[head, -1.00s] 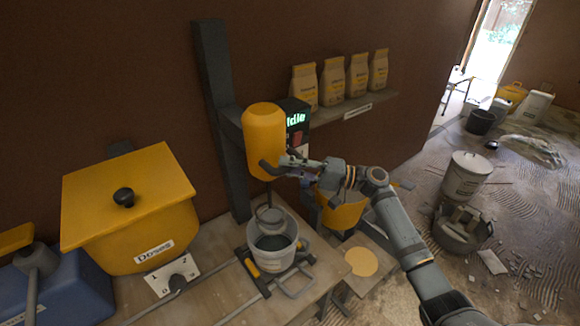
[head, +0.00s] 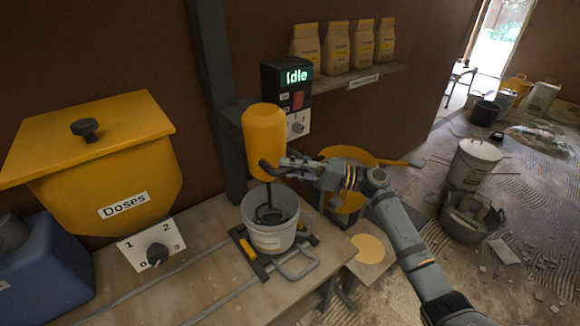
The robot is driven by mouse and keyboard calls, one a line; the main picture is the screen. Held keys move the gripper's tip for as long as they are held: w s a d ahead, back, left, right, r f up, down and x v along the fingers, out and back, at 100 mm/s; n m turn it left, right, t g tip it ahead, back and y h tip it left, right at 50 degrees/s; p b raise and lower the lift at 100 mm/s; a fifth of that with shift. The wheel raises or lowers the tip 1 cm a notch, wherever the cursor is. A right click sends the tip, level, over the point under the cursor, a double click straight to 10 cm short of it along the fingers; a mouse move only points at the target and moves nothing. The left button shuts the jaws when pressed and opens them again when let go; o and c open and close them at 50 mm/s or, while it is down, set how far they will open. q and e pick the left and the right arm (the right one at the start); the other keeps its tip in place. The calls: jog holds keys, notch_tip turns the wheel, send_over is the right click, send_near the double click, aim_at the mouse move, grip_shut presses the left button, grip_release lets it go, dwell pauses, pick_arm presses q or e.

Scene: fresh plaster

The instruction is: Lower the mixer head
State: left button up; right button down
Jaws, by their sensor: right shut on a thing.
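The yellow mixer head (head: 265,140) is on a dark upright post (head: 212,95) in the head view. Its stirring whisk (head: 268,214) reaches down inside the grey bucket (head: 273,238) below it. My right gripper (head: 286,166) is at the lower right of the mixer head, shut on its dark handle (head: 268,170). Part of the handle is hidden by the fingers. The control box (head: 287,88) behind the head reads "Idle". My left gripper is not in view.
The bucket stands in a sliding frame (head: 298,262) on the wooden bench (head: 215,275). A yellow "Doses" hopper (head: 110,170) with a dial (head: 157,254) is on the left. Bags line a shelf (head: 350,85).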

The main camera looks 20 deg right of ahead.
pick_arm(q)
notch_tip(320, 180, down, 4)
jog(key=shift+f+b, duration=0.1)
jog(key=shift+b, duration=1.15)
pick_arm(e)
notch_tip(320, 180, down, 5)
jog(key=shift+r, duration=0.2)
jog(key=shift+s+f, duration=0.1)
jog(key=c, duration=1.2)
grip_release()
jog(key=shift+d, duration=0.1)
jog(key=v, duration=1.2)
